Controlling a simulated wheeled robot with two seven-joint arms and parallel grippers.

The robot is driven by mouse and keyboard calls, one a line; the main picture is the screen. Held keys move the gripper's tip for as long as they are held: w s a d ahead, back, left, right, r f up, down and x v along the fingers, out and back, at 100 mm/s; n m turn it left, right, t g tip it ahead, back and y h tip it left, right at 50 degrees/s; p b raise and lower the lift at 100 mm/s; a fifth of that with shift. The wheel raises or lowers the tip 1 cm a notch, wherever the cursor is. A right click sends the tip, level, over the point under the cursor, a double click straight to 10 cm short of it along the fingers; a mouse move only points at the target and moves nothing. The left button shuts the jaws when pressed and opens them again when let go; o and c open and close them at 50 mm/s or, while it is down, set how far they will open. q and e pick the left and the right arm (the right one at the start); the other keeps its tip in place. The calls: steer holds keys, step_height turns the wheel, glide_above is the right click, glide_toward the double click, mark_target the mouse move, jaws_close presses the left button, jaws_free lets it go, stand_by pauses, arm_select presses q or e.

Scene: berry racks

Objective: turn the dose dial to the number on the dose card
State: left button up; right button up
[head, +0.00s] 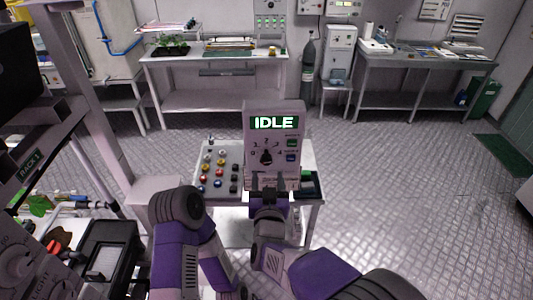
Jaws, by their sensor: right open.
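The dose dial (266,157) is a black knob on the front of a pale upright control box (247,130). Small numbers ring it; its pointer looks roughly upward, but the exact number is too small to tell. A green-lit display (274,123) above it reads IDLE. My right gripper (268,184) is just below the dial in the picture, its two dark fingers apart and pointing up at the box, with nothing between them. I cannot tell whether it touches the box. I cannot make out a dose card. My left arm shows at lower left, its gripper out of view.
A button panel (222,158) with several coloured knobs lies left of the box on a small white table (314,203). A green button and a blue button sit right of the dial. A rack (28,165) stands at the left. Open metal floor (420,190) lies right.

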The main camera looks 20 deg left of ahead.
mark_target(267, 163)
steer(key=shift+w+a+r, duration=0.15)
steer(key=shift+w+r, duration=0.1)
steer(key=shift+w, duration=0.05)
steer(key=x, duration=0.7)
steer(key=shift+f+p, duration=0.15)
steer(key=shift+p, duration=0.2)
steer(key=shift+s, duration=0.1)
